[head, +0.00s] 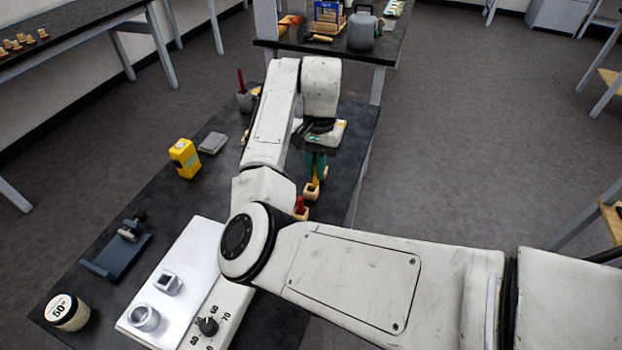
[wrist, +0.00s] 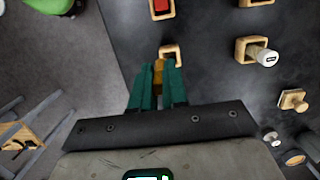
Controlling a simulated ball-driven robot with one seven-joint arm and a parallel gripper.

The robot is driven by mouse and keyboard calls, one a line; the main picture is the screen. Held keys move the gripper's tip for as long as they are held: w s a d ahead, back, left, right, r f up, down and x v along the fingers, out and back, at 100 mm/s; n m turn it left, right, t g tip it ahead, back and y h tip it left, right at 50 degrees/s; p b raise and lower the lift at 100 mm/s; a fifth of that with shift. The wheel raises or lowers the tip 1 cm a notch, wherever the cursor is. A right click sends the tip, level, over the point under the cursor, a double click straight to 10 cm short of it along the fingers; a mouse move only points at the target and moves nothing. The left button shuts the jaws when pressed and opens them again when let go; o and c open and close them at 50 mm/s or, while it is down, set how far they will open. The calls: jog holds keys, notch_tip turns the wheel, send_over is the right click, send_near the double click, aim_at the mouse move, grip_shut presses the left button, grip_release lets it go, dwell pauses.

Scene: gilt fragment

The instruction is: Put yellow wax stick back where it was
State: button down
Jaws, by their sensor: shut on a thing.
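The yellow wax stick (head: 316,182) is gripped between the green fingers of my gripper (head: 317,168). In the wrist view, my gripper (wrist: 157,88) is shut on the yellow wax stick (wrist: 158,73), and the fingers hide most of it. A small square wooden holder (head: 311,193) is at the stick's lower end in the head view. In the wrist view, the wooden holder (wrist: 178,49) lies just beyond the stick's tip, which overlaps its near edge. I cannot tell whether the tip is inside the holder or above it.
A red stick (head: 300,204) stands in another wooden holder nearby. In the wrist view, a white-ended stick (wrist: 265,57) sits in a holder to the right. A yellow container (head: 185,158) and a grey block (head: 213,143) stand left of my arm. The dark table's right edge is close.

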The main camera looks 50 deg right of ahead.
jog(key=shift+w+f+p, duration=0.2)
jog(key=shift+w+f, duration=0.05)
jog(key=shift+f, duration=0.55)
jog(key=shift+w+f+p, duration=0.15)
jog(key=shift+w+f, duration=0.05)
jog(key=shift+f, duration=0.55)
jog(key=shift+w+f+p, duration=0.2)
jog(key=shift+w+f, duration=0.05)
jog(key=shift+f, duration=0.55)
jog(key=shift+f, duration=0.1)
jog(key=c, duration=1.1)
grip_release()
jog(key=shift+c, duration=0.2)
